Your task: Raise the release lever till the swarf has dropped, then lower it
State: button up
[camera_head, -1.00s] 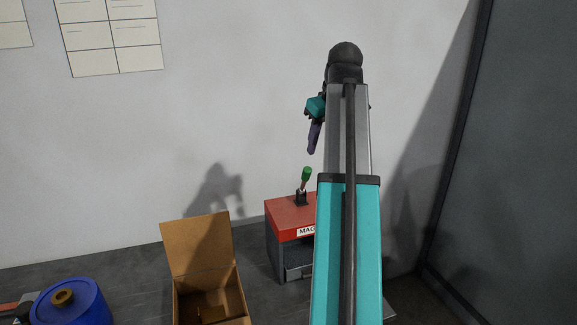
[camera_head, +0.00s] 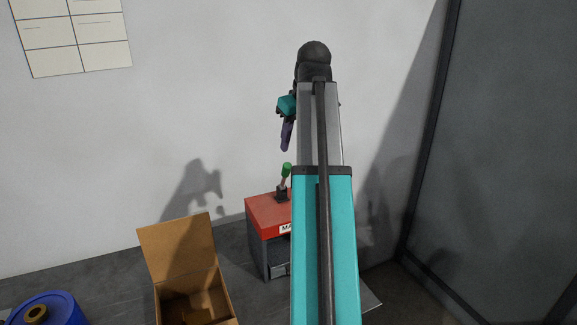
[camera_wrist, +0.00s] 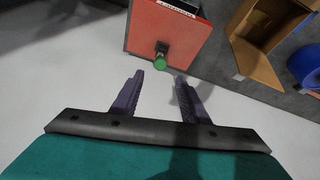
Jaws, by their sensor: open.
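The release lever (camera_head: 285,174) has a green knob and stands up from the top of a red and grey machine (camera_head: 262,211). Its label is partly hidden behind my arm. In the wrist view the green knob (camera_wrist: 160,64) shows ahead of my gripper, roughly in line with the gap between the fingers. My gripper (camera_head: 286,148) has purple fingers and hangs above the lever, apart from it. In the wrist view my gripper (camera_wrist: 158,80) is open and empty. I cannot make out any swarf; the machine's underside is mostly hidden.
An open cardboard box (camera_head: 178,252) stands left of the machine and also shows in the wrist view (camera_wrist: 262,40). A blue drum-like object (camera_head: 48,308) is at the lower left. The wall is close behind, and a dark-framed panel (camera_head: 495,170) stands to the right.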

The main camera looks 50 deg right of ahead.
aim_at(288, 165)
jog(key=shift+p+x, duration=1.65)
jog(key=shift+x, duration=4.45)
grip_shut()
jog(key=shift+d, duration=0.4)
jog(key=shift+a, duration=0.5)
